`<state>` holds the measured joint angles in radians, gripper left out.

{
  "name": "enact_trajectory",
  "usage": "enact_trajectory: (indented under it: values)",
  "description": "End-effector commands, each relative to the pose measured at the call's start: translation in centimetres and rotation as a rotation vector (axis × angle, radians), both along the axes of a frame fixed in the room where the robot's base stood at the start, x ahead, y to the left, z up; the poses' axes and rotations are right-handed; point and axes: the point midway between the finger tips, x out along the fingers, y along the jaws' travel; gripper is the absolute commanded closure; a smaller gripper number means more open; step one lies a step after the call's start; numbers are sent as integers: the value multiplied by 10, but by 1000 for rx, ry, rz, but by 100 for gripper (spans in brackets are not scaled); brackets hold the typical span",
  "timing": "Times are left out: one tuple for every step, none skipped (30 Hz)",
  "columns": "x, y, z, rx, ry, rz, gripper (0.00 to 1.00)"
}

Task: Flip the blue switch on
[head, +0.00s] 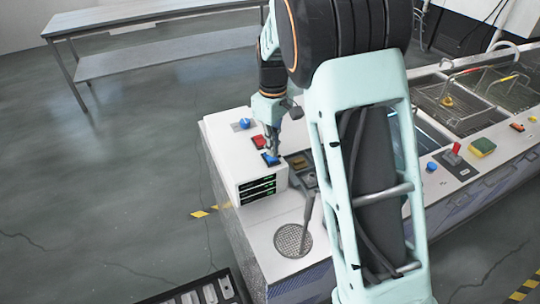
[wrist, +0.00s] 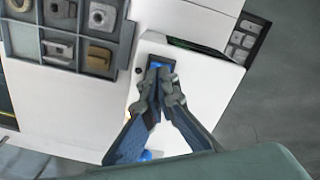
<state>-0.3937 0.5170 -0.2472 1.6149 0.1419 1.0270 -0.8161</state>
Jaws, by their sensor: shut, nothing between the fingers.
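The blue switch (head: 271,160) is on the top of the white control box (head: 220,140), near its front edge. In the wrist view the blue switch (wrist: 152,65) shows as a dark-framed rocker, partly hidden by the fingers. My gripper (head: 273,152) is shut and empty, pointing down with its fingertips at the blue switch. In the wrist view my gripper (wrist: 157,72) has its fingertips together over the switch. I cannot tell whether they touch it or which way the rocker is tipped.
A red switch (head: 259,142) and a blue knob (head: 244,124) sit behind it on the box. A compartment tray (wrist: 75,50) with metal parts lies beside the box. A round mesh strainer (head: 293,240) is in front. Wire baskets (head: 450,102) stand at the right.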

Motion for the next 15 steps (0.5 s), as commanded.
enact_trajectory:
  values:
    - [0, 0, -2, -1, 1, 0, 100]
    - [0, 0, -2, -1, 1, 0, 100]
    - [0, 0, -3, -1, 1, 0, 100]
    - [0, 0, -3, -1, 1, 0, 100]
    - [0, 0, -4, -1, 1, 0, 100]
    - [0, 0, -4, -1, 1, 0, 100]
    - [0, 0, -5, -1, 1, 0, 100]
    - [0, 0, -5, -1, 1, 0, 100]
    - [0, 0, -6, -1, 1, 0, 100]
    - [0, 0, -6, -1, 1, 0, 100]
    - [0, 0, -7, -1, 1, 0, 100]
    - [0, 0, -7, -1, 1, 0, 100]
    - [0, 0, -8, -1, 1, 0, 100]
    - [0, 0, -8, -1, 1, 0, 100]
    - [0, 0, -9, -1, 1, 0, 100]
